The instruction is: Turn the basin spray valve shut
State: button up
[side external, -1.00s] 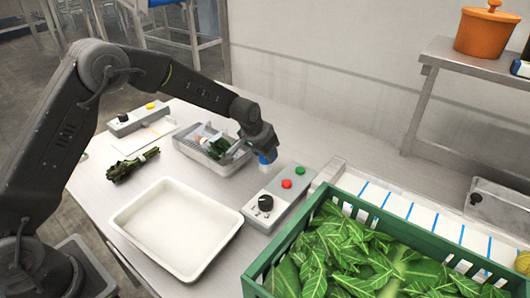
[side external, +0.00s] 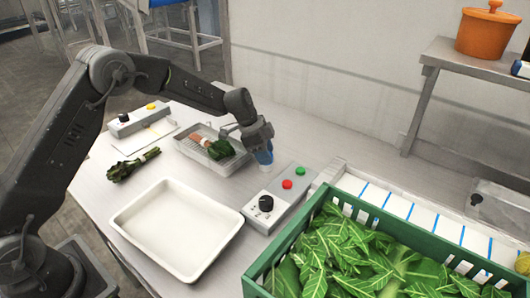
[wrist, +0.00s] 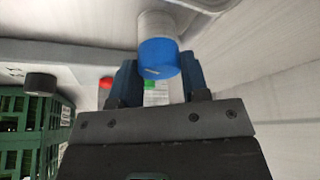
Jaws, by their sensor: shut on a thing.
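My gripper (side external: 258,143) points down between the shallow wire tray and the grey control box. In the wrist view its two dark fingers (wrist: 160,82) are around a pale cylinder with a blue end (wrist: 158,58), and it is shut on this. The control box (side external: 284,199) carries a black knob (side external: 265,203), a red button (side external: 287,184) and a green button (side external: 300,171). No part is clearly labelled as the spray valve.
A white tray (side external: 122,217) lies at the front. The wire tray (side external: 226,168) holds greens (side external: 219,149). A leafy bunch (side external: 133,164) lies to its left. A green crate (side external: 254,266) of leaves fills the lower right. Another control box (side external: 133,120) stands at the back left.

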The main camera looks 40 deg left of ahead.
jog(key=shift+a+m+g, duration=0.1)
jog(key=shift+m+g, duration=0.6)
jog(key=shift+m, duration=1.3)
jog(key=shift+f, duration=0.1)
jog(key=o, duration=0.9)
jog(key=v, duration=1.4)
jog(key=shift+w+a+f, duration=0.1)
jog(key=shift+w+a, duration=0.05)
jog(key=shift+w, duration=0.05)
